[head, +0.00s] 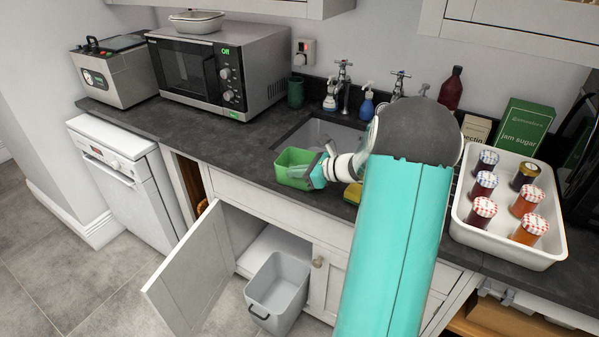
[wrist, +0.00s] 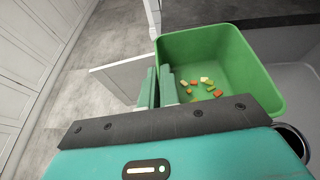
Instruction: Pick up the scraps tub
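The scraps tub (head: 292,165) is an open green tub on the dark worktop in front of the sink. The wrist view shows its inside (wrist: 228,65), with several orange, yellow and pale scraps on the bottom. My gripper (head: 318,173) is at the tub's right side in the head view. In the wrist view my gripper (wrist: 160,86) has one finger outside the tub and one inside, close together on its wall. I cannot tell whether the base is clear of the worktop.
The sink (head: 325,133) is behind the tub. A yellow sponge (head: 353,193) lies to its right, partly behind my arm. A white tray of jam jars (head: 512,255) stands at right. Below, a cabinet door (head: 195,270) hangs open beside a grey bin (head: 278,290).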

